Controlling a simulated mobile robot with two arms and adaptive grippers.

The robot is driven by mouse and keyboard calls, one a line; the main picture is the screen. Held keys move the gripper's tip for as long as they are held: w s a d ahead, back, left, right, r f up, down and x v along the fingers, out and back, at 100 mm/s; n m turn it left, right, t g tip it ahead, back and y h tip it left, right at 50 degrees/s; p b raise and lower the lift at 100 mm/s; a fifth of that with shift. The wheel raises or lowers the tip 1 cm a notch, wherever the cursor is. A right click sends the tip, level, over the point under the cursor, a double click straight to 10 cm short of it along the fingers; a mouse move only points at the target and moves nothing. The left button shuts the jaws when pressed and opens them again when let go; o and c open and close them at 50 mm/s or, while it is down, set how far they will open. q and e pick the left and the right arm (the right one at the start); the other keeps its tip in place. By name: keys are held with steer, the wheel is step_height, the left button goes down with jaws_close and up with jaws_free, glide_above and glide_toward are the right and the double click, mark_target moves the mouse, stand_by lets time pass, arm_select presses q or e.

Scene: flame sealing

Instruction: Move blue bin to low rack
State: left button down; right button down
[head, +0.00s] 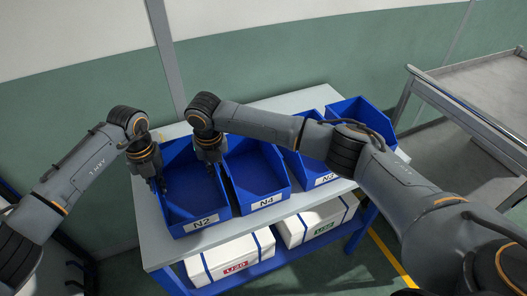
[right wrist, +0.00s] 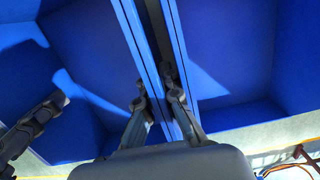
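Several blue bins stand in a row on the grey tabletop: the N2 bin (head: 190,213) at the left, the N4 bin (head: 262,186), another bin (head: 322,173) partly behind my right arm, and one more (head: 362,110) at the right end. My left gripper (head: 160,187) points down at the left wall of the N2 bin. My right gripper (head: 212,172) points down at the wall between N2 and N4. In the right wrist view its fingers (right wrist: 157,95) straddle a blue bin wall; whether they press on it is unclear. Both bins look empty.
The bins stand on a table (head: 152,225) with a lower blue shelf. White boxes (head: 232,262) and (head: 315,222) with blue straps sit on that shelf. A grey metal cart (head: 480,85) stands at the right. A green and white wall is close behind.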

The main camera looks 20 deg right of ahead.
arm_select(q)
steer(key=shift+a+f, duration=0.1)
steer(key=shift+f, duration=0.4)
arm_select(e)
steer(key=shift+f, duration=0.55)
arm_select(q)
steer(key=c, duration=2)
jaws_free()
steer(key=shift+f+b, duration=0.15)
steer(key=shift+b, duration=0.25)
arm_select(e)
steer(key=c, duration=2)
jaws_free()
steer(key=shift+f, duration=0.1)
arm_select(q)
steer(key=o, duration=0.5)
arm_select(e)
steer(key=o, duration=0.5)
arm_select(q)
steer(key=shift+r, duration=0.2)
step_height(320, 180, up, 11)
steer(key=shift+f, duration=0.1)
steer(key=shift+r, duration=0.5)
arm_select(e)
steer(key=shift+r, duration=0.3)
steer(key=r, duration=0.4)
steer(key=s+r, duration=0.1)
steer(key=r, duration=0.6)
steer(key=shift+s+r, duration=0.25)
steer(key=shift+r, duration=0.05)
